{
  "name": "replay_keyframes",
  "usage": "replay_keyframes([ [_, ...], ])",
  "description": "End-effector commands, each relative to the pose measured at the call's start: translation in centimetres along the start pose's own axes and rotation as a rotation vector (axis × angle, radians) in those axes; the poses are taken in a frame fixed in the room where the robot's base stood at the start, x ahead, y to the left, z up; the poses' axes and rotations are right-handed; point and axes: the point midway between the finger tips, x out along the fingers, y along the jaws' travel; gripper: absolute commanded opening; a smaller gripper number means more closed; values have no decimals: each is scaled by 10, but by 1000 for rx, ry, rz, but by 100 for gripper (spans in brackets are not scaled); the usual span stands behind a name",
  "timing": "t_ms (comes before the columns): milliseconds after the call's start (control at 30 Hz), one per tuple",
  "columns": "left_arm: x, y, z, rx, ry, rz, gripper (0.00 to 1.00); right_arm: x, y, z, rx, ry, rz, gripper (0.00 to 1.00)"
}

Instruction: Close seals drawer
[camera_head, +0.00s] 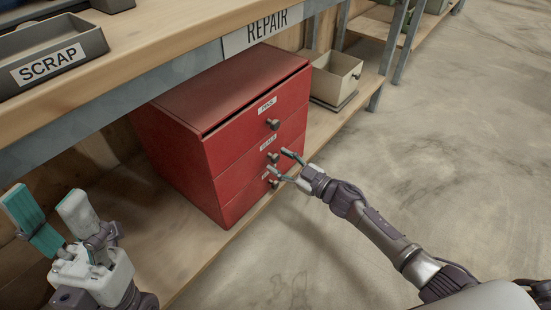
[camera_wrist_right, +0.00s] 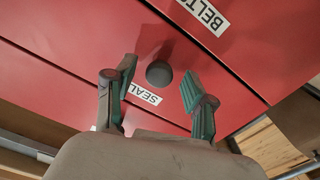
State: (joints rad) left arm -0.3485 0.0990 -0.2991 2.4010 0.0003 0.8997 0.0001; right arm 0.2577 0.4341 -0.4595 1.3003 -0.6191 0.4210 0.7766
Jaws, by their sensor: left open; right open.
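The red drawer cabinet (camera_head: 175,140) stands on the lower shelf with three stacked drawers. The seals drawer (camera_head: 240,160) is the middle one, with a label above its dark round knob (camera_head: 272,157). Its front looks about flush with its neighbours; a small gap cannot be ruled out. My right gripper (camera_head: 277,161) is open in front of this knob. In the right wrist view its fingers (camera_wrist_right: 157,80) stand on either side of the knob (camera_wrist_right: 159,73), beside the SEALS label (camera_wrist_right: 145,93); contact cannot be told. My left gripper (camera_head: 45,200) is open and empty at lower left.
The pins drawer (camera_head: 262,112) is above, and the belts label (camera_wrist_right: 203,15) marks the neighbouring drawer. A beige bin (camera_head: 335,80) sits behind the cabinet. The workbench (camera_head: 150,70) overhangs it, carrying a scrap tray (camera_head: 90,42). The floor (camera_head: 450,140) at right is clear.

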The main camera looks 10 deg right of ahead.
Motion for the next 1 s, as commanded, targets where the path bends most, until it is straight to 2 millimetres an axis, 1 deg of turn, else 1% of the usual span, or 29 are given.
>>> replay_keyframes([
  [33,0,0,0,0,-1,0,55,-13,-1,1,-1,-4,-2,55],
  [200,0,0,0,-1,-2,0,55,-50,-1,2,1,-4,-1,55],
  [300,-1,0,0,-1,-2,1,55,-69,-1,1,0,-3,-2,55],
  [400,-1,0,0,-1,-2,1,55,-83,-1,1,2,-2,-1,55],
  [500,-1,0,0,-1,-3,1,55,-92,0,0,0,-1,-1,55],
  [600,-1,0,0,-1,-3,1,55,-96,0,0,0,0,0,55],
  [1000,-1,0,0,-1,-3,1,55,-97,0,0,0,1,0,55],
])
